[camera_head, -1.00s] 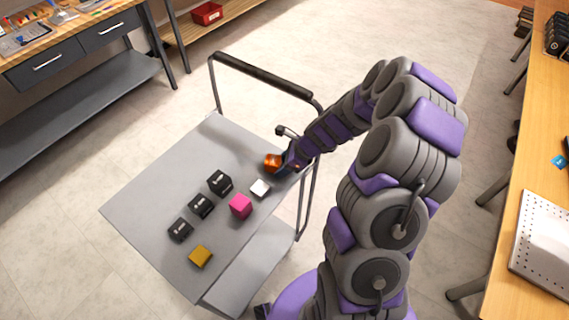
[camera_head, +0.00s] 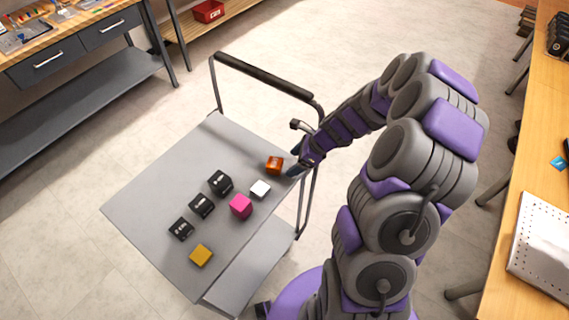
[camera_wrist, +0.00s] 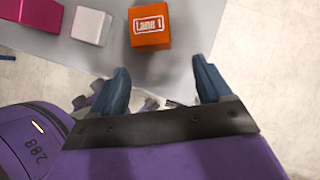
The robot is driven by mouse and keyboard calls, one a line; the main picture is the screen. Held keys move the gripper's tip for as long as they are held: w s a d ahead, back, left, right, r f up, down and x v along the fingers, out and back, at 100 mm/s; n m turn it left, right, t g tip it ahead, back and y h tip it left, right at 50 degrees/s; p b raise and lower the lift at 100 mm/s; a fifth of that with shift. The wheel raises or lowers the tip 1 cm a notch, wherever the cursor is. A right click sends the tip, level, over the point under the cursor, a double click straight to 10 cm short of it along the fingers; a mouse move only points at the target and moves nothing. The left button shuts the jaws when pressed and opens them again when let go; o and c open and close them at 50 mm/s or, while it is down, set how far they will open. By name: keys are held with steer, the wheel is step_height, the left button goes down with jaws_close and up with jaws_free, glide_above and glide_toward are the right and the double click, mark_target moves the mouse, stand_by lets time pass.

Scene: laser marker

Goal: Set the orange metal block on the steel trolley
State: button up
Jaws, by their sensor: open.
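The orange metal block (camera_head: 275,165) rests on the top shelf of the steel trolley (camera_head: 150,195), near its right edge. In the wrist view the orange block (camera_wrist: 150,22) shows a white "Lane 1" label, and it lies beyond the fingertips. My gripper (camera_head: 297,170) is just right of the block, at the trolley's edge. In the wrist view my gripper (camera_wrist: 160,80) has its two blue fingers spread, with nothing between them. The block and the fingers are apart.
A white block (camera_head: 260,188), a pink block (camera_head: 240,206), a yellow block (camera_head: 201,255) and several black blocks (camera_head: 201,206) stand on the trolley. The trolley's handle (camera_head: 262,75) rises behind. The shelf's far left area is bare.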

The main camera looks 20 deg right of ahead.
steer(key=a+p+v, duration=0.1)
steer(key=p+v, duration=0.1)
steer(key=v, duration=0.5)
steer(key=s+a+r+n+g+h, duration=0.2)
steer(key=s+a+r+n+g, duration=0.1)
steer(key=s+a+r+n, duration=0.95)
steer(key=s+d+r+n+g+h, duration=0.1)
steer(key=s+r+n+h, duration=0.1)
steer(key=s+n, duration=0.3)
steer(key=s+d+r+n+h, duration=0.1)
steer(key=s+n, duration=0.5)
steer(key=s, duration=0.7)
steer(key=shift+s+d+r+g+h, duration=0.2)
steer(key=shift+d+r+g+h, duration=0.2)
steer(key=shift+d+r, duration=0.3)
steer(key=shift+d, duration=0.2)
steer(key=shift+c, duration=0.3)
